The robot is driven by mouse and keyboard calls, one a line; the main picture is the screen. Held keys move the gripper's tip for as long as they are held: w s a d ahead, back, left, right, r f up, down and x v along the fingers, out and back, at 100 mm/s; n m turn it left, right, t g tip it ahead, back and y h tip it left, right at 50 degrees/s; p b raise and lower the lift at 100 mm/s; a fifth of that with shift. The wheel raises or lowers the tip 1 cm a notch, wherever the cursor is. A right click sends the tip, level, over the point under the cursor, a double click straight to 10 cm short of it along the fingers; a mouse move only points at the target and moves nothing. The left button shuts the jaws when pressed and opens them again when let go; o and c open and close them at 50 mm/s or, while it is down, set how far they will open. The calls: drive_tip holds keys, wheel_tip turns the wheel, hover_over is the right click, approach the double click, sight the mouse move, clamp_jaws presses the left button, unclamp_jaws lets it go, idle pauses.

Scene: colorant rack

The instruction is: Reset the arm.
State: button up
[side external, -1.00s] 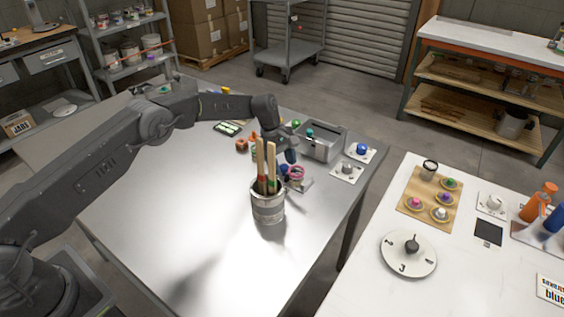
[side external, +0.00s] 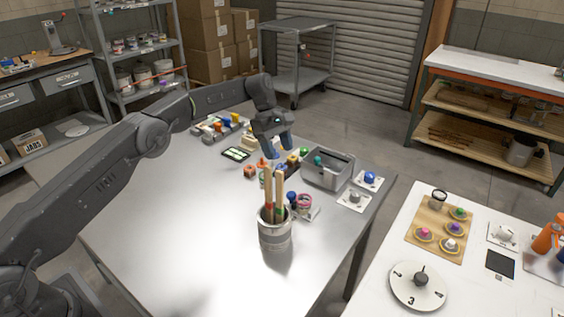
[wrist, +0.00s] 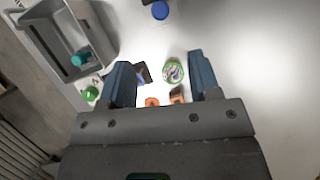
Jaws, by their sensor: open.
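My gripper (side external: 275,144) hangs over the far part of the steel table (side external: 150,215), fingers pointing down. In the wrist view my gripper (wrist: 160,82) has its two blue-grey fingers wide apart, with nothing held between them. Below and between the fingers I see a round green-rimmed item (wrist: 172,71), a small dark block (wrist: 143,73) and small orange pieces (wrist: 152,102). Some of these are partly hidden by the gripper body.
A metal can with upright wooden-handled brushes (side external: 275,232) stands in front of my gripper. A grey bin (side external: 328,169) with a teal item is to the right. A row of coloured items (side external: 222,124) lies behind left. The table's near left is clear.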

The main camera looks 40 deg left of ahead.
drive_tip(key=shift+a+r, duration=0.15)
drive_tip(key=shift+r, duration=0.2)
drive_tip(key=s+d+r+m+t+y, duration=0.1)
drive_tip(key=s+r+m+t+y, duration=0.2)
drive_tip(key=s+r+m, duration=1.05)
drive_tip(key=s+m+t+y, duration=0.1)
drive_tip(key=s+m+t, duration=0.1)
drive_tip(key=s, duration=2.6)
drive_tip(key=shift+s+a+r+t+y, duration=0.15)
drive_tip(key=shift+a+r+t+y, duration=0.15)
drive_tip(key=shift+t, duration=0.4)
